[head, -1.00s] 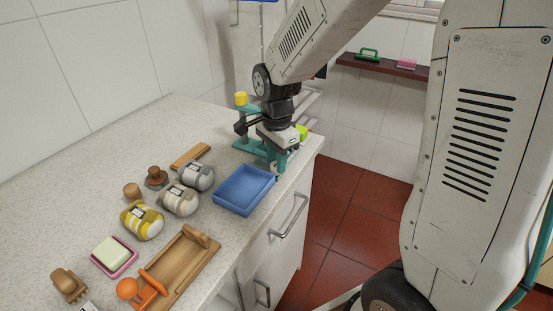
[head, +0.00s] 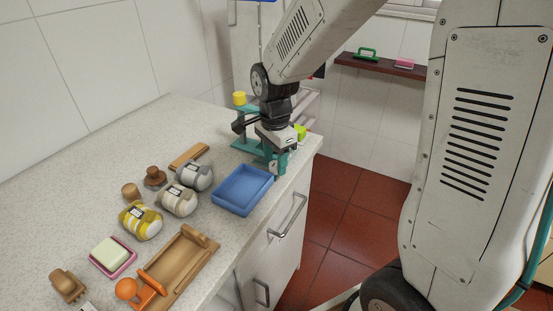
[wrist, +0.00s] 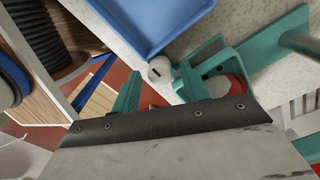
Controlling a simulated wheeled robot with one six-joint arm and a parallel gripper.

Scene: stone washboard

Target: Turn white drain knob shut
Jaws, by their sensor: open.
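A small white knob (wrist: 160,69) with a dark slot shows in the wrist view, close below the corner of the blue tray. My gripper (wrist: 157,78) has its teal fingers apart, one on each side of the knob in the picture. I cannot tell whether either finger touches it. In the head view, my gripper (head: 277,163) points down at the counter's front edge, just right of the blue tray (head: 243,189). The knob is hidden there behind my gripper.
A teal stand (head: 245,143) with a yellow top piece (head: 239,98) stands close behind my gripper. A drawer handle (head: 288,217) sticks out at the front.

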